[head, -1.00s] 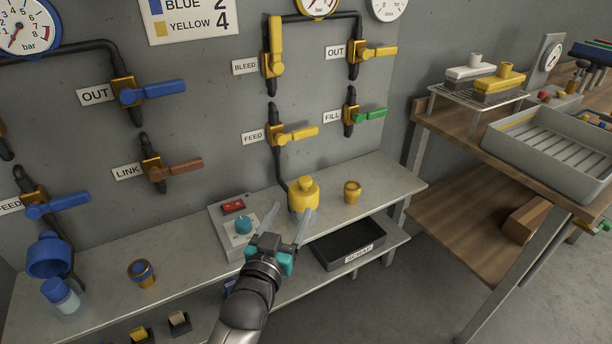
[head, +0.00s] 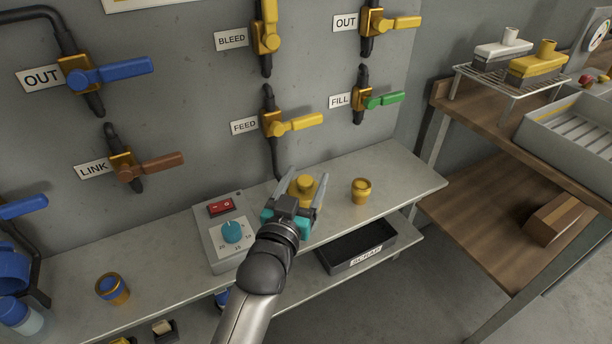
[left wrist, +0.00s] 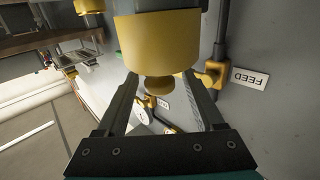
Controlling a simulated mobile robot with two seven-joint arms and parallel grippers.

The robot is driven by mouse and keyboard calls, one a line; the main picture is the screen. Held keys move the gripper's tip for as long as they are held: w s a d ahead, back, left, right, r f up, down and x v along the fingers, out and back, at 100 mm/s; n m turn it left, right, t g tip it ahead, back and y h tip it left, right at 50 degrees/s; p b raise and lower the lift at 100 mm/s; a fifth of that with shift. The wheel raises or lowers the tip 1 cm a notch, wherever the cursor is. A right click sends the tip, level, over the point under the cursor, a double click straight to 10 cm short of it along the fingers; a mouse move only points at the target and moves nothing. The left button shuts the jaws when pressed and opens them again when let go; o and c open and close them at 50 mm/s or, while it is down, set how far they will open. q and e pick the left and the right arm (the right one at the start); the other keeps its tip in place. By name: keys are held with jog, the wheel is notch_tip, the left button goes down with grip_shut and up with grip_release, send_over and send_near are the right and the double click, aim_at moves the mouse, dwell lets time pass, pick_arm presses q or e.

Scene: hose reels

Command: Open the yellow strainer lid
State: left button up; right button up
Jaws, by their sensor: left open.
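The yellow strainer (head: 305,187) stands on the bench below the FEED valve, its round lid with a small knob on top. In the left wrist view, which is turned upside down, the yellow lid (left wrist: 158,42) fills the upper middle and its knob (left wrist: 159,86) points into the gap between my fingers. My left gripper (head: 304,180) is open, with one finger on each side of the strainer in the head view. The fingers look apart from the lid; contact cannot be made out. The gripper hides the strainer's lower front. My right gripper is not in view.
A brass-yellow cup (head: 361,191) stands just right of the strainer. A control box (head: 229,236) with a teal knob stands to its left. The yellow FEED valve handle (head: 297,123) juts from the wall above. The black SCRAP tray (head: 352,250) is on the lower shelf.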

pick_arm(q)
grip_shut()
dwell(0.6)
dwell(0.8)
